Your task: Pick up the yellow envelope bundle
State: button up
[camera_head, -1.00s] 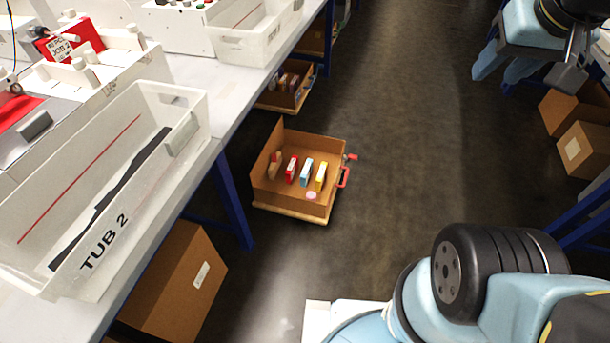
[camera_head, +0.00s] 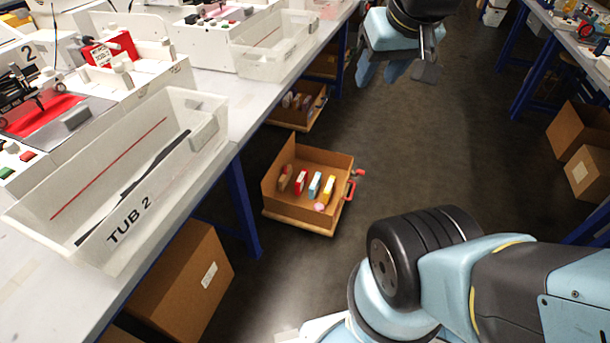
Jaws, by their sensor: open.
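The yellow envelope bundle (camera_head: 328,189) stands on edge in a low open cardboard tray (camera_head: 287,211) on the floor. It is the rightmost in a row, with a light blue bundle (camera_head: 315,185), a red bundle (camera_head: 300,181) and a brown bundle (camera_head: 285,177) to its left. A small pink item (camera_head: 319,207) lies at its near end. My gripper (camera_head: 396,72) is at the top, beyond and above the tray, pointing down. It is open and empty, well apart from the yellow bundle.
A bench with blue legs (camera_head: 236,205) borders the tray's left side and carries a white tub marked TUB 2 (camera_head: 55,225). The tray has a red clamp-like handle (camera_head: 350,190) on its right. Boxes (camera_head: 588,172) stand at right. The aisle floor between is clear.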

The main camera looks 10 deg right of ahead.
aim_at(330, 186)
jog(key=u, duration=0.15)
jog(key=i, duration=1.2)
jog(key=z, duration=0.7)
